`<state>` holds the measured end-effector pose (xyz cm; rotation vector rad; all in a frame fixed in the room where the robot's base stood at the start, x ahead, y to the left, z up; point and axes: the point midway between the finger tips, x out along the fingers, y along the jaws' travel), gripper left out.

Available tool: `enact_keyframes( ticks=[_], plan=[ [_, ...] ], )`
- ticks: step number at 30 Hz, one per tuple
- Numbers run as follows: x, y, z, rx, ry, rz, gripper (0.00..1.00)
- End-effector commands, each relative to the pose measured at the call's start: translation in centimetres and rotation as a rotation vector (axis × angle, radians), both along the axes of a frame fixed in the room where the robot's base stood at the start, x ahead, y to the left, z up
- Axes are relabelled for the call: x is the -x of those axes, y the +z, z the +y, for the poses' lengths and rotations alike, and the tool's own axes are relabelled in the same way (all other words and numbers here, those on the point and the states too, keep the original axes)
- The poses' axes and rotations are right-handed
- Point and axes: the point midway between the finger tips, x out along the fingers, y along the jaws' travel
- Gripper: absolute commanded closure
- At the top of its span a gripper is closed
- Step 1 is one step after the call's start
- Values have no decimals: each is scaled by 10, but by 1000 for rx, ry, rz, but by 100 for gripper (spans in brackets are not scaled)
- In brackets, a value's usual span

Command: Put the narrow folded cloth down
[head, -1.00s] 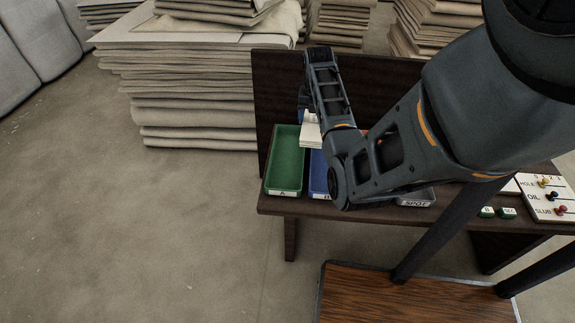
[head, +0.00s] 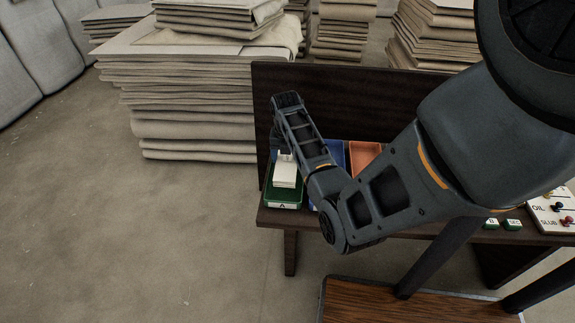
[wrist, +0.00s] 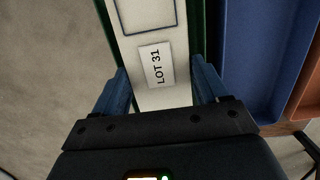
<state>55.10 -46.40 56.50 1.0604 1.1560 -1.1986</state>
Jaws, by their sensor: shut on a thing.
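The narrow folded cloth (head: 285,173) is white and shows over the green tray (head: 283,206) at the left end of the dark table. In the wrist view the cloth (wrist: 150,25) carries a "LOT 31" label, and green tray walls show along both its sides. My gripper (wrist: 160,88) is shut on the cloth, with one blue finger at each side. In the head view my arm hides most of the gripper. I cannot tell whether the cloth touches the tray floor.
A blue tray (wrist: 262,55) lies just right of the green one, then an orange tray (head: 366,153). A dark upright board (head: 350,92) stands behind the trays. Tall cloth stacks (head: 195,115) stand behind and left. The floor left of the table is open.

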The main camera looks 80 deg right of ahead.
Motion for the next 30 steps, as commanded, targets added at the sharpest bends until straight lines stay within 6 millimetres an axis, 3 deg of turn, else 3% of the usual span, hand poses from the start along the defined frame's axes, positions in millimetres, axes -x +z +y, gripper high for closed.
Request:
enact_keyframes(
  ticks=[7,19,20,23,30],
  plan=[
    [1,-34,0,-2,-1,1,64],
    [1,-39,0,0,-1,0,64],
    [1,-39,0,0,-1,0,24],
    [1,-39,0,0,-1,0,16],
    [1,-38,0,0,-1,0,16]
  ],
)
